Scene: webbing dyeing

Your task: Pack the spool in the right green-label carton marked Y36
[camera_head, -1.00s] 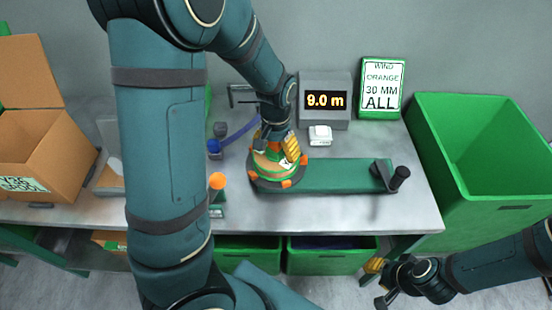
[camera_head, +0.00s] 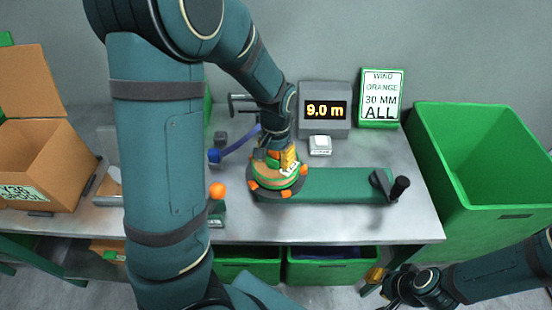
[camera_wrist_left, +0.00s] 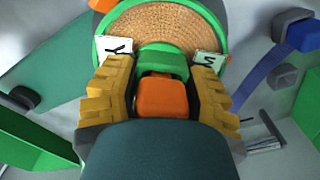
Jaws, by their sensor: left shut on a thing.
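The spool (camera_head: 263,182) has a green rim with orange blocks and sits at the left end of the green winder base. In the left wrist view, its tan wound face (camera_wrist_left: 160,28) shows, with small white tags marked Y and S. My left gripper (camera_head: 284,160) is over the spool. Its yellow fingers (camera_wrist_left: 160,88) are shut around the green and orange middle piece. The open brown carton (camera_head: 62,165) stands at the far left, with a pale label reading Y36 SPOOL. My right gripper (camera_head: 377,285) is at the lower right, away from the spool; its jaws are unclear.
The winder base (camera_head: 335,184) has a black-handled crank at right. A display (camera_head: 325,108) reads 9.0 m, beside a sign (camera_head: 381,97). A blue lever (camera_head: 235,143) is left of the spool. A large green bin (camera_head: 470,205) stands at right. My left arm hides part of the table.

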